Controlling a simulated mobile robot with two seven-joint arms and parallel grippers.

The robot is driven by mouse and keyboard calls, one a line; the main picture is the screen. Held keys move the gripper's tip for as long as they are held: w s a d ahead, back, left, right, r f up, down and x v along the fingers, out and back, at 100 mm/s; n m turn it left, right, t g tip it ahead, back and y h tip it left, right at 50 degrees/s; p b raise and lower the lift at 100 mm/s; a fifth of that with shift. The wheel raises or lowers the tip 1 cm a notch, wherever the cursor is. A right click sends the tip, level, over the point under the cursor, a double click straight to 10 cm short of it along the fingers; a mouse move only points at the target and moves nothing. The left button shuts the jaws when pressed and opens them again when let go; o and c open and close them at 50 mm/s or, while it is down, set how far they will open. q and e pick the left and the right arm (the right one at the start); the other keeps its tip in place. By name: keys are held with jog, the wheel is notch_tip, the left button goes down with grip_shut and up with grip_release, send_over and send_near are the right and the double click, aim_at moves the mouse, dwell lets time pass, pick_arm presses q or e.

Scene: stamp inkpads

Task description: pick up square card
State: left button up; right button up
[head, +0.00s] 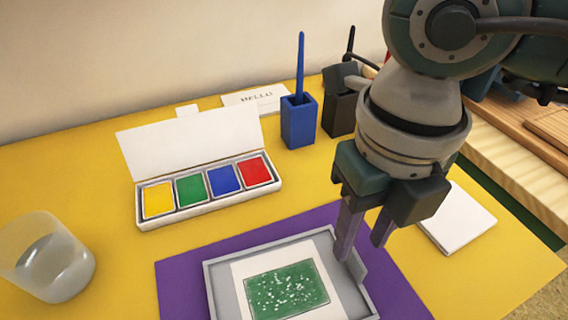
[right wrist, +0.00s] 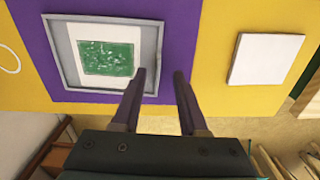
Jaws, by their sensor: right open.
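A white square card (head: 458,219) lies flat on the yellow table, right of the purple mat; it also shows in the right wrist view (right wrist: 266,59). Another white card (head: 241,272) with a green speckled print lies in a grey tray (head: 212,290) on the purple mat. My right gripper (head: 362,248) is open and empty, pointing down over the tray's right edge. In the right wrist view its fingers (right wrist: 159,73) lie between the printed card and the square card, touching neither. My left gripper is out of view.
An open inkpad box (head: 207,208) with yellow, green, blue and red pads stands behind the mat (head: 180,290). A clear glass (head: 47,258) stands at left. Blue (head: 298,122) and dark holders, a HELLO card (head: 255,100) and wooden pieces are at the back.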

aim_at(357, 254)
jog(key=f, duration=0.4)
jog(key=shift+s+b, duration=0.2)
jog(key=shift+b, duration=0.1)
grip_shut()
jog(key=shift+r, duration=0.1)
dwell(1.0)
